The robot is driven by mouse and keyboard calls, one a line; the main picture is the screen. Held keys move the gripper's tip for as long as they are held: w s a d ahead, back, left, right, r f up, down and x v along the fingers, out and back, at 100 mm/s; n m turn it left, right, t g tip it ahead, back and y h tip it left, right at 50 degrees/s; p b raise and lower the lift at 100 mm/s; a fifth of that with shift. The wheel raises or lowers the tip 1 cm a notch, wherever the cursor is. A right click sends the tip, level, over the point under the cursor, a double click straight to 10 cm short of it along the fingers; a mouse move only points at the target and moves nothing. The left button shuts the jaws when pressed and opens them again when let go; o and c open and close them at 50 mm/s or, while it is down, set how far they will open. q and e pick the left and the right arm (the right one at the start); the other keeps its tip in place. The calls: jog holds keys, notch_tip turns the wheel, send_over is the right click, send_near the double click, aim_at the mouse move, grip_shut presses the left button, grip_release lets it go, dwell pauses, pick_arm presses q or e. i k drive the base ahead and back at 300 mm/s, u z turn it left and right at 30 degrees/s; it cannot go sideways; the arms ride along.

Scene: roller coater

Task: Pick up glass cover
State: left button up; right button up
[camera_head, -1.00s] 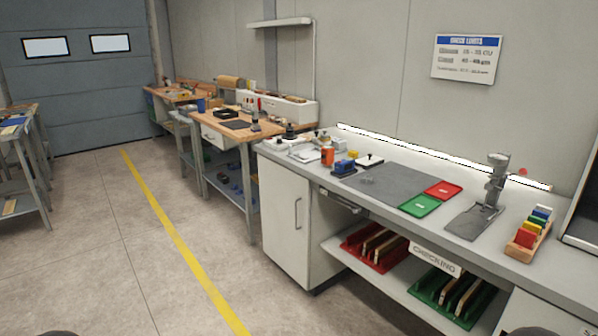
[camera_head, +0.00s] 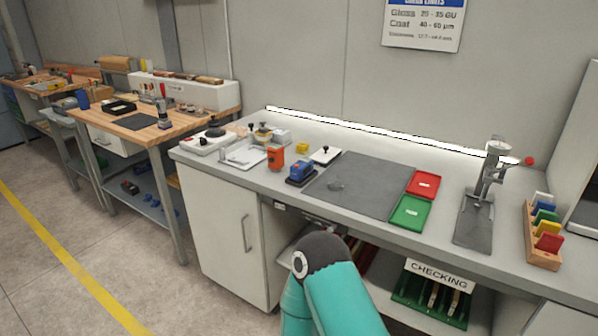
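Part of one of my teal arms shows at the bottom middle, in front of the bench. Neither of my grippers is in view.
A blue device (camera_head: 301,172), an orange device (camera_head: 275,157) and a white tray (camera_head: 243,155) stand left of the mat. A red tray (camera_head: 424,184) and a green tray (camera_head: 410,212) lie right of it. Farther right are a grey stand (camera_head: 487,180) and a wooden rack (camera_head: 543,250).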

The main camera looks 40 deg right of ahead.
aim_at(335, 185)
jog(key=z, duration=0.3)
jog(key=i, duration=1.35)
jog(key=z, duration=1.05)
jog(key=i, duration=0.2)
jog(key=u, duration=0.05)
jog(key=k, duration=0.8)
jog(key=z, duration=0.2)
jog(key=i, duration=0.85)
jog(key=u, duration=0.1)
